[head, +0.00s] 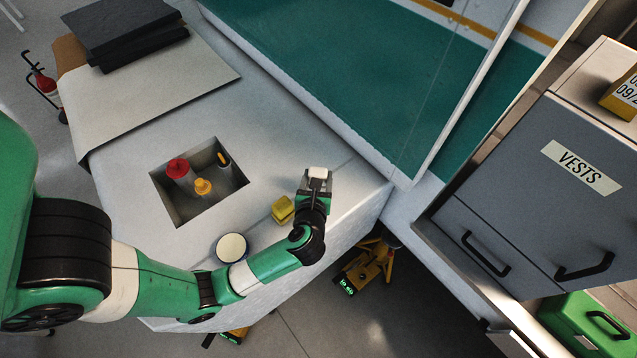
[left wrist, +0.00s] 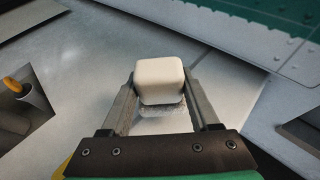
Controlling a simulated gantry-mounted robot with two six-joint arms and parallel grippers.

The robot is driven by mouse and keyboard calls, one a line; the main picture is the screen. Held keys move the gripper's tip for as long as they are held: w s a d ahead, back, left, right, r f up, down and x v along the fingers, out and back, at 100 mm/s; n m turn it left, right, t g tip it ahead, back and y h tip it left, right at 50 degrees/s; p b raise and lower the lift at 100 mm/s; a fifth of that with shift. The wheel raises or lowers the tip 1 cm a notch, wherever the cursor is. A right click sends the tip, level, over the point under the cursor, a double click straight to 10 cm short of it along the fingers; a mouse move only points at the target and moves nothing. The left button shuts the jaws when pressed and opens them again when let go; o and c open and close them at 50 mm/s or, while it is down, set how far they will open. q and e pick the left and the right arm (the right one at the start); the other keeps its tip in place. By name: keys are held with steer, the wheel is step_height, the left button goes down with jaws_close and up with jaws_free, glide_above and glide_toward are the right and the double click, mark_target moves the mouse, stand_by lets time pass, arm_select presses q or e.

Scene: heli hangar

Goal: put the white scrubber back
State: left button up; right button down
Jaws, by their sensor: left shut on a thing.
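The white scrubber (head: 318,173) is a small pale block with rounded edges. My left gripper (head: 317,182) is shut on it near the right end of the light grey worktop. In the left wrist view the white scrubber (left wrist: 160,80) sits between the two fingers of my left gripper (left wrist: 160,100), with a greyish strip under it. I cannot tell whether it touches the worktop. My right gripper is not in view.
A recessed bin (head: 166,196) in the worktop (head: 125,190) holds a red-topped, a yellow-topped and a dark item. A yellow block (head: 283,210) and a round white-topped tin (head: 231,248) stand close to my left arm. A teal-and-white panel (head: 350,70) borders the worktop.

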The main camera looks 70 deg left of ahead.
arm_select(q)
steer(key=shift+w+a+f, duration=0.15)
steer(key=shift+f, duration=1.65)
steer(key=shift+f, duration=0.1)
steer(key=o, duration=1.4)
steer(key=shift+c, duration=0.2)
steer(key=shift+r, duration=0.2)
steer(key=v, duration=1.2)
steer(key=shift+f, duration=0.1)
